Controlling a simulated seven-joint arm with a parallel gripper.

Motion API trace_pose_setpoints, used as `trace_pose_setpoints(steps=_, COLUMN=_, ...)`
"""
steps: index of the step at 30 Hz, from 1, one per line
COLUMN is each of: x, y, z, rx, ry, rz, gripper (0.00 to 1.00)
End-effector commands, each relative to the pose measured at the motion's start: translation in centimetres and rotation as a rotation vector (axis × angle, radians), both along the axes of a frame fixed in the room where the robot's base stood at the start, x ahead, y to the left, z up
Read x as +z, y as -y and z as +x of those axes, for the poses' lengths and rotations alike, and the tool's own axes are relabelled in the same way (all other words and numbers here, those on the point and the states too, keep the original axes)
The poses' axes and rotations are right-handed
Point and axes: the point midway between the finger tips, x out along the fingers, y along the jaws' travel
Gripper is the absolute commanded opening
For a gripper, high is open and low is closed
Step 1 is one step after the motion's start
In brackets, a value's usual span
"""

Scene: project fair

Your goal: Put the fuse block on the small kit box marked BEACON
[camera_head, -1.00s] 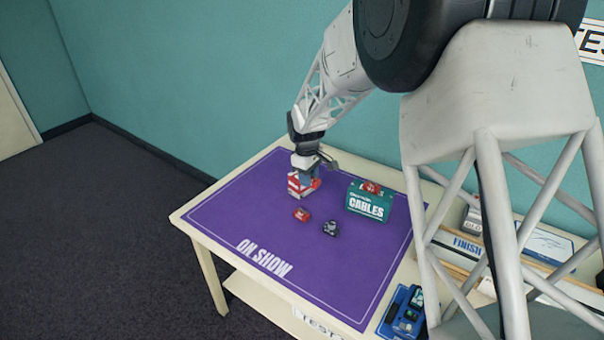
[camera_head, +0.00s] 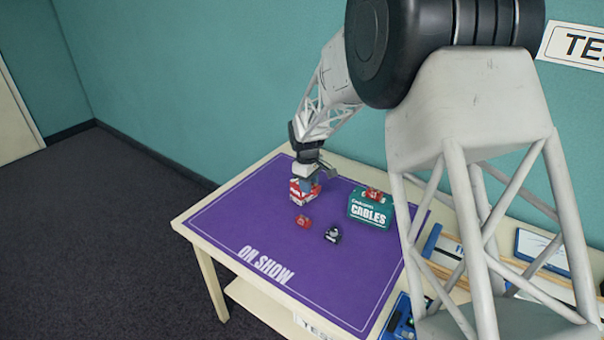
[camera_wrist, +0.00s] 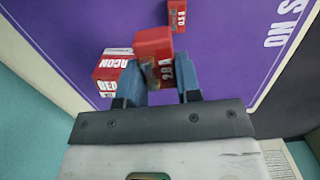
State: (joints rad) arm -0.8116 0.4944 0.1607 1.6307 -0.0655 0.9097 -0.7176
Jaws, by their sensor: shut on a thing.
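My gripper (camera_wrist: 161,84) is shut on a red fuse block with a dark, worn lower part and white rating marks (camera_wrist: 153,52). In the wrist view the small red-and-white kit box marked BEACON (camera_wrist: 111,66) is just left of the held block, partly covered by the left finger. In the head view my gripper (camera_head: 312,184) is right at the box (camera_head: 299,196) and hides part of it. I cannot tell whether block and box touch. Another red block (camera_head: 303,221) lies on the mat; it also shows in the wrist view (camera_wrist: 176,14).
A green CABLES box (camera_head: 370,210) stands to the right with a red item (camera_head: 374,193) on top. A dark block (camera_head: 333,234) lies on the purple ON SHOW mat (camera_head: 240,215). The mat's left and front are clear.

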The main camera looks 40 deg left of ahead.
Motion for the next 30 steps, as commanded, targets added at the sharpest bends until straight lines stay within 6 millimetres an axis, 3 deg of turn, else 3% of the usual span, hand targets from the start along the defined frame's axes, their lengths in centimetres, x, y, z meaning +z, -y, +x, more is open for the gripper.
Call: trace_pose_setpoints(steps=30, x=-1.2, y=-8.4, z=8.4, rx=0.000, ry=-0.001, rz=-0.001, gripper=0.08)
